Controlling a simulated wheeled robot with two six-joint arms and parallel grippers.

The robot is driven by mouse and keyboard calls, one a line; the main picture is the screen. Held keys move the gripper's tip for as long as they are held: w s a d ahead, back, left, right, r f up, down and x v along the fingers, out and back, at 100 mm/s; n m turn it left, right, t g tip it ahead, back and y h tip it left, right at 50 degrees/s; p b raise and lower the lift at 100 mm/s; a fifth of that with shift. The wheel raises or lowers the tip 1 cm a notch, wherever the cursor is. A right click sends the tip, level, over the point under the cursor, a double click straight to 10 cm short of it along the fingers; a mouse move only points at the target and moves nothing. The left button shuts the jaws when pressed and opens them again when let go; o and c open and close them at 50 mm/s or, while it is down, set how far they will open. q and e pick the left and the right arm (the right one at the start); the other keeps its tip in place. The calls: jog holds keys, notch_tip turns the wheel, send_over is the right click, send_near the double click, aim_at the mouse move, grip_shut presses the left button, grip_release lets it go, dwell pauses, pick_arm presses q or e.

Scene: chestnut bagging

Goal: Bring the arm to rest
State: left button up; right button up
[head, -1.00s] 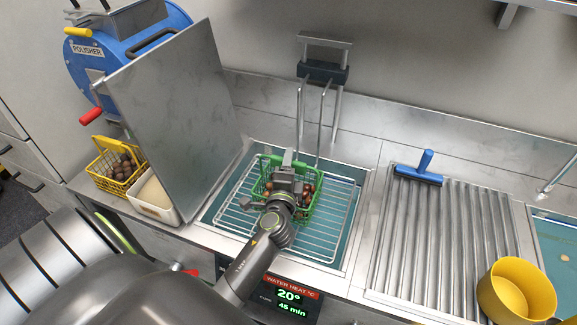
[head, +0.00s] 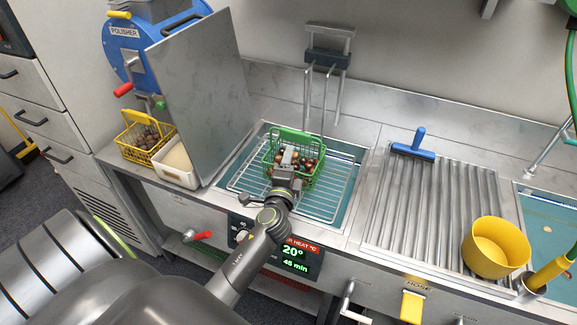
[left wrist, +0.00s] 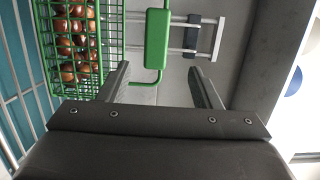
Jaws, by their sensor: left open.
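The green wire basket (head: 316,177) holds brown chestnuts and sits on a wire rack in the blue-green water bath. My left gripper (head: 288,156) is above the near part of the basket and hides some of it. In the left wrist view the gripper (left wrist: 160,82) is open with nothing between its fingers. The basket (left wrist: 108,45) is at the upper left there, and its green handle (left wrist: 157,45) shows beyond the fingertips, apart from them. My right gripper is not in view.
A tilted metal sheet (head: 205,95) stands left of the bath. Beside it are a white tub (head: 178,178) and a yellow basket (head: 133,152) of chestnuts. The ribbed drainboard (head: 400,215) at right carries a blue squeegee (head: 420,148) and a yellow bowl (head: 494,250).

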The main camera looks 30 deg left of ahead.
pick_arm(q)
jog(key=s+a+f+n+g, duration=0.25)
jog(key=s+n+g, duration=0.2)
jog(key=s, duration=0.45)
jog(key=s+a+f+n+g, duration=0.1)
jog(key=s+f+n+g, duration=0.25)
jog(key=s+n, duration=0.35)
jog(key=s+d+f+n+g+h, duration=0.1)
jog(key=s+d+g+h, duration=0.2)
jog(key=s, duration=0.5)
jog(key=s+d+f+n+g+h, duration=0.15)
jog(key=s+d, duration=0.25)
jog(key=s, duration=0.4)
notch_tip(320, 180, down, 26)
jog(key=r+g+h, duration=0.1)
jog(key=g+h, duration=0.1)
jog(key=s+f+b, duration=0.1)
jog(key=s+f, duration=1.4)
jog(key=f, duration=0.1)
jog(key=shift+d+f+g, duration=0.25)
jog(key=shift+f+g, duration=0.05)
jog(key=shift+g, duration=0.05)
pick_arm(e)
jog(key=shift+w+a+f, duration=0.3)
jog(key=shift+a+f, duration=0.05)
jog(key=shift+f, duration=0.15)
